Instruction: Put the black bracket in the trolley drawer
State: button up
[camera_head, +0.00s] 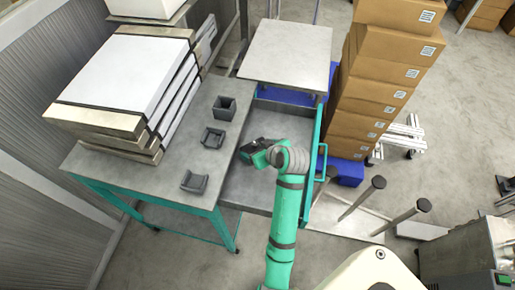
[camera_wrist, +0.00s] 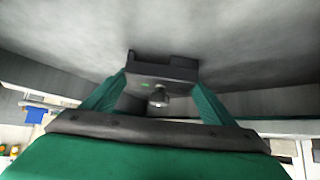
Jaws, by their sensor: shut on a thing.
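My gripper (camera_head: 256,150) is shut on the black bracket (camera_head: 252,147), over the left part of the open trolley drawer (camera_head: 258,188). In the wrist view the black bracket (camera_wrist: 170,72) sits between the two green fingers of my gripper (camera_wrist: 160,88), with a grey surface beyond it. I cannot tell whether the bracket touches the drawer floor. The drawer is pulled out from under the grey trolley top (camera_head: 288,52), with a teal handle (camera_head: 320,175) on its right side. My arm hides part of the drawer.
A grey table (camera_head: 150,178) stands left of the drawer. It holds two dark grey bracket-like pieces (camera_head: 213,138) (camera_head: 194,182), a dark open box (camera_head: 224,108) and stacked white-topped panels (camera_head: 125,75). Stacked cartons (camera_head: 385,75) stand right of the trolley. Upright posts (camera_head: 375,185) stand right of the drawer.

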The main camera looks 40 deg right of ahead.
jog(key=shift+f, duration=0.1)
jog(key=o, duration=1.3)
jog(key=shift+c, duration=0.2)
jog(key=v, duration=1.2)
